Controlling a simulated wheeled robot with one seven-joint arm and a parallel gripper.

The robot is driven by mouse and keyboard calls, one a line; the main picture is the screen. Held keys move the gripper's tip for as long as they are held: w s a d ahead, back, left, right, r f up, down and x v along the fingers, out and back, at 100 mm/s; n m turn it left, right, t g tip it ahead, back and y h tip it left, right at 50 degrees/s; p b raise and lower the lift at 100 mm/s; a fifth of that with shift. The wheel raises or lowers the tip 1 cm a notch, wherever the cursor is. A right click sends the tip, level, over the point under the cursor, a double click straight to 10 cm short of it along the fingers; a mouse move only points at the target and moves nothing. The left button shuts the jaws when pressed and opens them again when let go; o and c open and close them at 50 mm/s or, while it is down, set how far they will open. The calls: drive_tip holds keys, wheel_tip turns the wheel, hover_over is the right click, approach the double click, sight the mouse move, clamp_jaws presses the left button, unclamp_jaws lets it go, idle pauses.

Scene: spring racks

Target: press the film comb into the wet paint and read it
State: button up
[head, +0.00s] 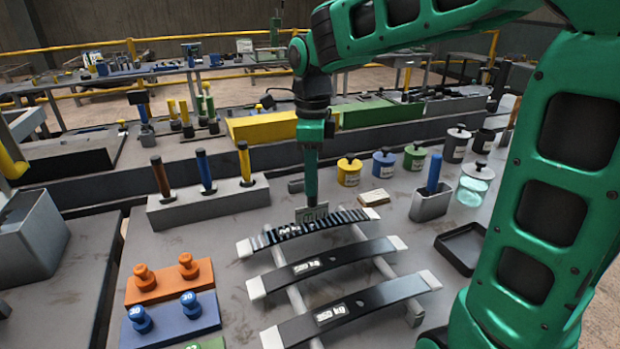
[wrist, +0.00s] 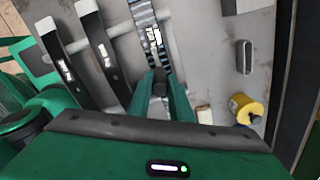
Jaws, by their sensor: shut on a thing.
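My gripper (head: 311,196) points straight down over the rearmost of three curved spring leaves. It is shut on a small grey plate, seemingly the film comb (head: 312,213). The plate stands upright at the middle of the striped black-and-pale leaf (head: 348,218). I cannot tell whether its lower edge touches the leaf or sits just above it. In the wrist view the fingers (wrist: 161,82) close on a dark piece over the striped leaf (wrist: 141,15), beside a white label. The comb's teeth and any marks from them are too small to read.
Two dark leaves (head: 365,252) (head: 385,300) lie in front on the rack rails. Coloured tins (head: 384,165), a beige block (head: 376,197) and a grey cup with a blue handle (head: 430,204) stand behind and right. A black tray (head: 462,245) is right. Orange and blue weight blocks (head: 165,283) (head: 175,325) are front left.

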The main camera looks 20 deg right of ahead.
drive_tip(key=shift+f, duration=0.55)
idle(1.4)
drive_tip(key=shift+r, duration=3.55)
